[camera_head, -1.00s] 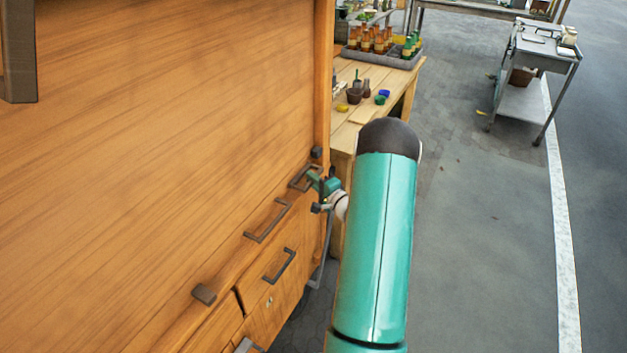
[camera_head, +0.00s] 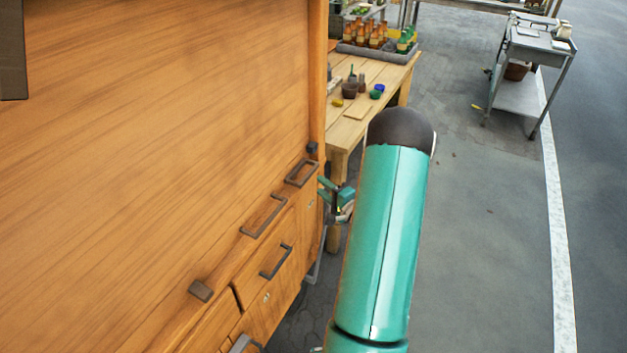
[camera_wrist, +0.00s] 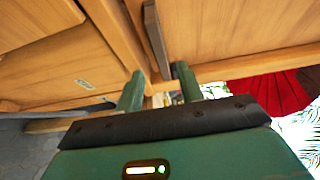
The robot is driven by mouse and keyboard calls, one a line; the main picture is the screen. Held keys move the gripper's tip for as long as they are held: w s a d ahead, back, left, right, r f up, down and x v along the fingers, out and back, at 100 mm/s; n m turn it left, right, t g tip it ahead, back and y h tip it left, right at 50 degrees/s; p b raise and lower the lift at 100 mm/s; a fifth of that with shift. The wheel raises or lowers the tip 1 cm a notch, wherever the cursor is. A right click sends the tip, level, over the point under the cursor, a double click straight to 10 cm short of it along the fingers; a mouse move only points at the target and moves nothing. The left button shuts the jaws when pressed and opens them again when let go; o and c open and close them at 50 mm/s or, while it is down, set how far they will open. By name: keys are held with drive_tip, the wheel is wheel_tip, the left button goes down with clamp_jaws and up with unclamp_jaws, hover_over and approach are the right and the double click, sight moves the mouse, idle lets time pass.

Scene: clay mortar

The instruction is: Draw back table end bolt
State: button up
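The wooden cabinet (camera_head: 150,150) fills the left of the head view. Along its edge are a far dark handle (camera_head: 301,172), a middle handle (camera_head: 264,216) and dark end blocks, one far (camera_head: 312,147) and one near (camera_head: 201,290). I cannot tell which piece is the table end bolt.
A drawer with a handle (camera_head: 276,262) is below the edge. A wooden workbench (camera_head: 355,125) with bottles and small pots stands behind. A metal cart (camera_head: 540,45) stands at the back right. The grey floor (camera_head: 490,220) on the right is clear. Red fabric (camera_wrist: 275,95) shows in the wrist view.

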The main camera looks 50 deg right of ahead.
drive_tip(key=s, duration=0.6)
drive_tip(key=shift+a, duration=0.35)
